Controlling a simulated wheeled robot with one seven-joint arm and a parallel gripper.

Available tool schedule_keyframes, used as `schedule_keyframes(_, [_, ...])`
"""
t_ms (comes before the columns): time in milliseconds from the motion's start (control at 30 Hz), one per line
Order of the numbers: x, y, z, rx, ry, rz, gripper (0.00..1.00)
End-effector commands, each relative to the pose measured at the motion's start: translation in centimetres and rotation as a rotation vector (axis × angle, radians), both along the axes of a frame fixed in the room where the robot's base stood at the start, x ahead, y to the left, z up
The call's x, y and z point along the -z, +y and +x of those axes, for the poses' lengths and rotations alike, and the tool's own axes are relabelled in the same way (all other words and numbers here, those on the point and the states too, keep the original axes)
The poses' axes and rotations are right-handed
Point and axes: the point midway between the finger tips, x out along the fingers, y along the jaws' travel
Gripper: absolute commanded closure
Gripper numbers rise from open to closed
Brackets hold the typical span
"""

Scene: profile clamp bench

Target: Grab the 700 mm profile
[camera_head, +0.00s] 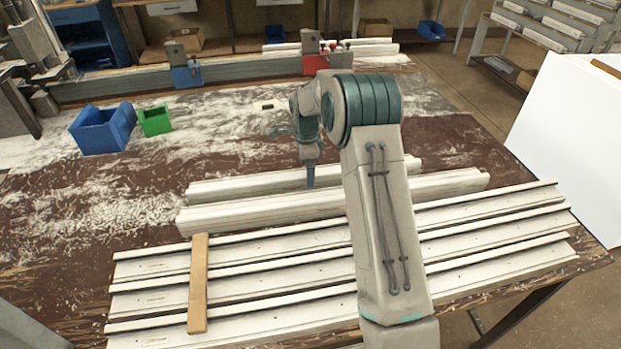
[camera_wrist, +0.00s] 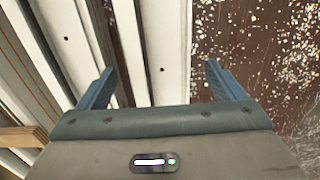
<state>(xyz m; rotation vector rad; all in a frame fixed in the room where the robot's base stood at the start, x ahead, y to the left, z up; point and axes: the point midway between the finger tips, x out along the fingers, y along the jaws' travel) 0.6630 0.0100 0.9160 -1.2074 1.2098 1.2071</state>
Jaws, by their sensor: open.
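Two thick white profiles lie side by side on the bench, running left to right in the head view. The rear profile (camera_head: 240,188) is shorter than the front profile (camera_head: 240,213). No length marking is readable, so I cannot tell for sure which is 700 mm. My gripper (camera_head: 310,180) points down over the rear profile, and the arm hides part of both. In the wrist view my gripper (camera_wrist: 160,67) is open and empty. The outermost white profile (camera_wrist: 171,50) runs between its fingers, with another profile (camera_wrist: 128,45) beside it toward the left finger. Contact cannot be told.
Several long, flat white profiles (camera_head: 270,252) lie in front, crossed by a wooden strip (camera_head: 198,285). A blue bin (camera_head: 103,130) and a green bin (camera_head: 155,121) stand at left. Blue (camera_head: 186,74) and red (camera_head: 316,65) clamps stand behind. White shavings cover the bench.

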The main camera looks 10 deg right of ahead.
Motion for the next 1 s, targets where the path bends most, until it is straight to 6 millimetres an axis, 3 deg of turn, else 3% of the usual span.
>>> schedule_keyframes(200, [2.8,-0.3,0.0,0.0,0.002,0.0,0.11])
schedule_keyframes(467, [3.2,-0.3,0.0,0.0,0.0,0.0,0.11])
schedule_keyframes(567, [3.2,-0.3,0.0,0.0,0.0,-0.001,0.33])
schedule_keyframes(767, [3.2,-0.3,0.0,0.0,0.0,-0.001,0.89])
schedule_keyframes(1000, [2.9,-0.3,0.1,0.0,-0.004,-0.001,0.89])
